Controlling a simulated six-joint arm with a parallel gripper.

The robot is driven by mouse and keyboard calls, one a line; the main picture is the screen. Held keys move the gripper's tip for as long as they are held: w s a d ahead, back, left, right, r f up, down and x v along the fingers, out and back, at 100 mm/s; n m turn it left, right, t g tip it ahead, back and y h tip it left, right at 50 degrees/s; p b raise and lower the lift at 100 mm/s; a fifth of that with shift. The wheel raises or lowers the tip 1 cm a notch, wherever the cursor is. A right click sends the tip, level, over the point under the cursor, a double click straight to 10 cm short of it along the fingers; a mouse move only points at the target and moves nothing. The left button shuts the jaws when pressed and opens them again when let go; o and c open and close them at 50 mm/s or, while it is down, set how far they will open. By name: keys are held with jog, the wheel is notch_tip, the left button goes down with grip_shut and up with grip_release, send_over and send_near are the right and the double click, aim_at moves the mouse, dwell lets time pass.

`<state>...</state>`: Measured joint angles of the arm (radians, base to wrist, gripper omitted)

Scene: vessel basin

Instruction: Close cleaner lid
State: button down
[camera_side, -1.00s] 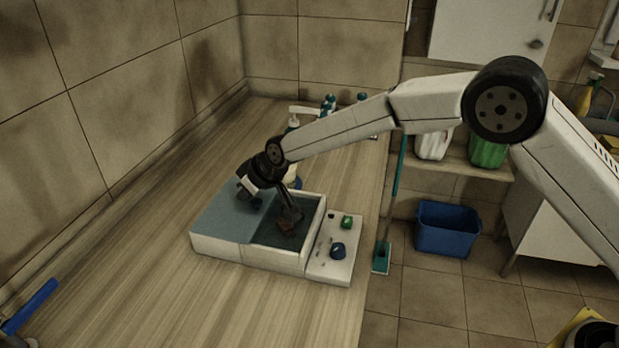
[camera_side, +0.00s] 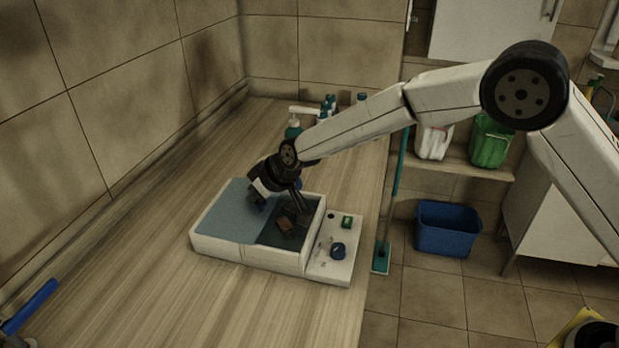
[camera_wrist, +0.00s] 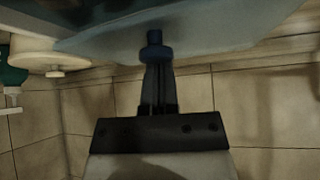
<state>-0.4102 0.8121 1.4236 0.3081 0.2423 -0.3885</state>
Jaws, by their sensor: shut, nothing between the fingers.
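The cleaner (camera_side: 250,262) is a white box on the wooden counter in the side view. Its flat blue-grey lid (camera_side: 228,215) covers the left part of the basin. The right part is open and shows dark inside, with a small brown block (camera_side: 285,222) in it. I cannot tell whether the fingertips touch the lid or the basin.
Bottles (camera_side: 327,108) stand behind. A blue handle (camera_side: 30,306) lies at the front left. The counter's right edge is close to the cleaner.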

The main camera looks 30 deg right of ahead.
jog(key=shift+s+d, duration=2.25)
jog(key=shift+s, duration=0.05)
jog(key=shift+w+a, duration=0.1)
jog(key=shift+w, duration=0.1)
jog(key=shift+w+a, duration=0.45)
jog(key=shift+w, duration=0.3)
jog(key=shift+w+a, duration=0.4)
jog(key=shift+w, duration=0.35)
jog(key=shift+r, duration=0.15)
jog(key=v, duration=0.9)
jog(key=shift+s+d+r, duration=0.15)
jog(key=shift+s+r, duration=0.05)
jog(key=shift+r, duration=0.05)
jog(key=shift+w+a+r+g+h, duration=0.3)
jog(key=shift+w+g+h, duration=0.05)
jog(key=shift+w+g, duration=0.25)
jog(key=shift+w+a+r+g+h, duration=0.25)
jog(key=shift+w+r+g+h, duration=0.05)
jog(key=shift+w+g, duration=0.3)
jog(key=shift+w+a+r+g+h, duration=0.35)
jog(key=shift+w+g, duration=0.15)
jog(key=shift+g, duration=0.1)
